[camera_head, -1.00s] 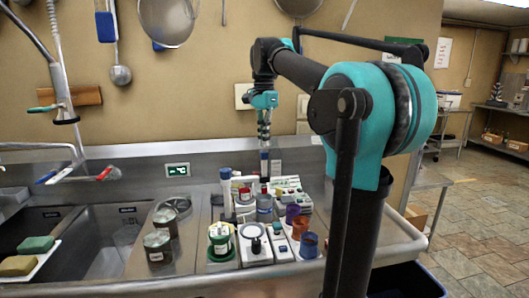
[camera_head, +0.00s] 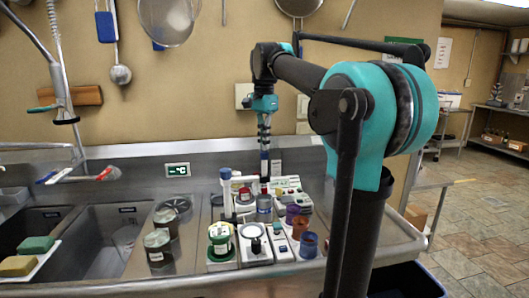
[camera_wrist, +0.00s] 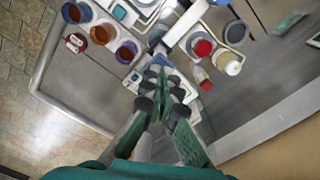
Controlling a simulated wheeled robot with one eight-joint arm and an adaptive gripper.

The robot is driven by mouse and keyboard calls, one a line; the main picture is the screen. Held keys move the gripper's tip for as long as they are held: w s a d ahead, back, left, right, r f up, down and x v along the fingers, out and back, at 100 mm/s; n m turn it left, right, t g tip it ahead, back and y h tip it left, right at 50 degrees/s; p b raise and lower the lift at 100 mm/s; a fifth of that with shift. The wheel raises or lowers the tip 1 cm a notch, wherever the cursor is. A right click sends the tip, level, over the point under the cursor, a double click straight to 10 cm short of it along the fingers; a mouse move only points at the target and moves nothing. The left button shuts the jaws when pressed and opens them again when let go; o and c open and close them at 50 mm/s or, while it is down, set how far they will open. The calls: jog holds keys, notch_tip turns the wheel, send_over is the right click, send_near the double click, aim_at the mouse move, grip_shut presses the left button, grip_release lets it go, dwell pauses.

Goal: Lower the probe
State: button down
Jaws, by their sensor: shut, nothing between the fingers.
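My gripper (camera_head: 264,150) points straight down above the back of the instrument group. In the wrist view my gripper (camera_wrist: 160,82) is shut, with its fingers together and nothing between them. A pale upright post with a blue top (camera_head: 226,190) stands left of my gripper, and I cannot tell for sure whether it is the probe. A pale bar (camera_wrist: 184,24) runs at a slant just beyond my fingertips in the wrist view. A white device with a black knob (camera_head: 256,245) stands in front. Whether my fingertips touch anything is hidden.
A green-and-white jar (camera_head: 220,240) and orange (camera_head: 299,227) and blue (camera_head: 309,245) cups crowd around. Two lidded jars (camera_head: 158,250) stand left, beside the sink (camera_head: 110,240). A small wall display (camera_head: 177,170) is behind. Bare counter lies right of the cups.

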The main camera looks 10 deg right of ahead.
aim_at(264, 158)
jog(key=shift+f, duration=2.95)
jog(key=shift+r, duration=2.45)
